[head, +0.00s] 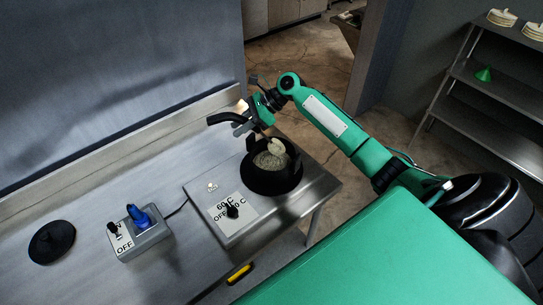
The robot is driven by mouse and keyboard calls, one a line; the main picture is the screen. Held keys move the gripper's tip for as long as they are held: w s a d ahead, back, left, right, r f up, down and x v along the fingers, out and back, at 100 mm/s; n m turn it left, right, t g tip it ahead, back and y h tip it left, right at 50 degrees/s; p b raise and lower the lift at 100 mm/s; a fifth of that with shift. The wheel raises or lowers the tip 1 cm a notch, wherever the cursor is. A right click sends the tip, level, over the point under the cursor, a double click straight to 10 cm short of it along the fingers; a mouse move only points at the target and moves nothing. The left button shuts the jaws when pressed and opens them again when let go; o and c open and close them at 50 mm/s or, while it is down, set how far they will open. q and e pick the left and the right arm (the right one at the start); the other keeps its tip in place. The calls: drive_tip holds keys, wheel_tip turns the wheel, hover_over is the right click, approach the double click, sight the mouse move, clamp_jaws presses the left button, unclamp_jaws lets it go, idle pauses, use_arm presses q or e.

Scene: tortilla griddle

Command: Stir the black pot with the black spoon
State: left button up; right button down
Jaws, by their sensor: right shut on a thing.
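The black pot (272,184) stands on the right part of the steel hotplate unit, with pale grainy contents inside. My right gripper (243,123) is above and just behind the pot's left rim, shut on the black spoon. The black spoon (222,118) has a dark curved end sticking out to the left of the gripper. A pale piece (277,146) shows at the pot's back rim; I cannot tell whether it belongs to the spoon or the contents. The spoon's lower end is hard to make out. My left gripper is out of view.
The hotplate unit (197,190) has a black knob (232,211) at its front. Left of it are a grey switch box (147,240) with a blue plug and a black lid (51,241). A wall runs behind the steel table. Shelves (480,85) stand far right.

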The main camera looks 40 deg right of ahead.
sight(236, 115)
drive_tip(key=shift+r, duration=0.1)
drive_tip(key=shift+r, duration=1.9)
drive_tip(key=shift+r, duration=0.15)
drive_tip(key=shift+r, duration=0.35)
drive_tip(key=shift+w+a+f+h, duration=0.2)
drive_tip(key=shift+a+f+h, duration=0.2)
drive_tip(key=shift+a, duration=0.1)
drive_tip(key=w+a+f+g+h, duration=0.2)
drive_tip(key=a+f+h, duration=0.3)
drive_tip(key=f, duration=0.3)
drive_tip(key=shift+f+g+h, duration=0.2)
drive_tip(key=shift+g+h, duration=0.1)
drive_tip(key=shift+h, duration=0.6)
